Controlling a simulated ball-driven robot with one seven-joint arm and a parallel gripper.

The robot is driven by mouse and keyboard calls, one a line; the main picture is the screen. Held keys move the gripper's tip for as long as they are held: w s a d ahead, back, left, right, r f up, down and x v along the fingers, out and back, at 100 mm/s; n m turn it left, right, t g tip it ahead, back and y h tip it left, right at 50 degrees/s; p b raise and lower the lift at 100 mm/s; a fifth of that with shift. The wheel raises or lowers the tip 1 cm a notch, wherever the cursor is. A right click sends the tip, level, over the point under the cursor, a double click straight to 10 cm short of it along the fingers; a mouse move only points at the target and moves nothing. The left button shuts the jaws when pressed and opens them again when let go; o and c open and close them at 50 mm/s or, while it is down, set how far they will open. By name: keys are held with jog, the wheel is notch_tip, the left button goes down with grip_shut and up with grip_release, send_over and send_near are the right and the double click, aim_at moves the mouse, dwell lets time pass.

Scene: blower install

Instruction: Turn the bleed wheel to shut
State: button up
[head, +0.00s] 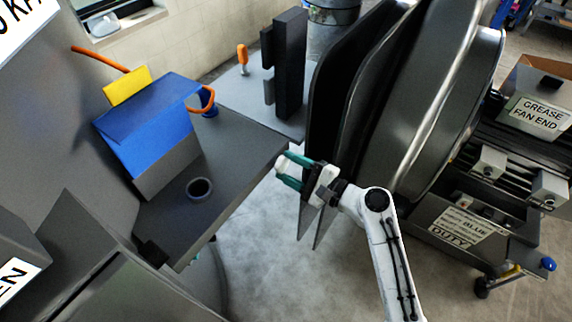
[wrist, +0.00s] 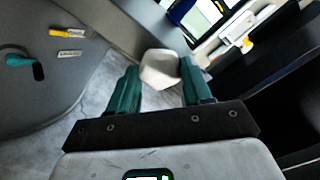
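I cannot pick out the bleed wheel for sure in either view. My gripper (head: 283,170) is at the middle of the head view, by the right edge of the dark table, with its teal fingers apart. In the wrist view a pale rounded thing (wrist: 160,69) shows between or beyond the fingertips; I cannot tell whether they touch it. A teal handle (wrist: 20,60) on a dark slot sits on a grey surface at the left of the wrist view, apart from the fingers.
A blue and grey box (head: 150,130) and a dark ring (head: 199,188) are on the dark table (head: 245,135). Large dark round discs (head: 425,90) stand right of my gripper. An orange-handled item (head: 243,58) is behind. Bare floor (head: 270,260) shows below.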

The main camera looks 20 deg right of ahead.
jog(key=c, duration=0.5)
jog(key=shift+r+m+p, duration=0.15)
jog(key=shift+m+p, duration=0.45)
jog(key=shift+p, duration=0.15)
jog(key=m+p, duration=0.2)
jog(key=shift+p, duration=0.35)
jog(key=shift+m+p, duration=0.4)
jog(key=shift+m, duration=0.3)
jog(key=shift+f, duration=0.2)
